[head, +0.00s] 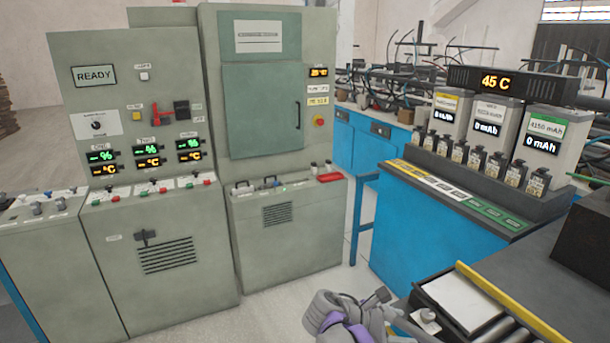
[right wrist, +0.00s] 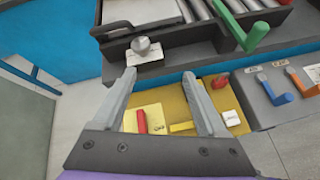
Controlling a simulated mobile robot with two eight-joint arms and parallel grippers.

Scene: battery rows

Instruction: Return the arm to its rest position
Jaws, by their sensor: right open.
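My right gripper (right wrist: 160,82) is open in the right wrist view, with nothing between its two grey fingers. Beyond and below the fingers is a yellow panel (right wrist: 175,105) with a red handle (right wrist: 142,121) and a yellow handle (right wrist: 182,127). I cannot tell how far the fingertips are from the panel. In the head view, a grey and purple part of my arm (head: 335,315) shows at the bottom, beside the dark tray unit; its fingers are not clear there. My left gripper is in neither view.
A silver knob (right wrist: 146,49) and a green handle (right wrist: 250,32) stand near the right gripper. A blue bench (head: 415,235) carries batteries in a rack with a "45 C" display (head: 496,82). Grey cabinets (head: 150,110) stand at left. Open floor (head: 345,280) lies between.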

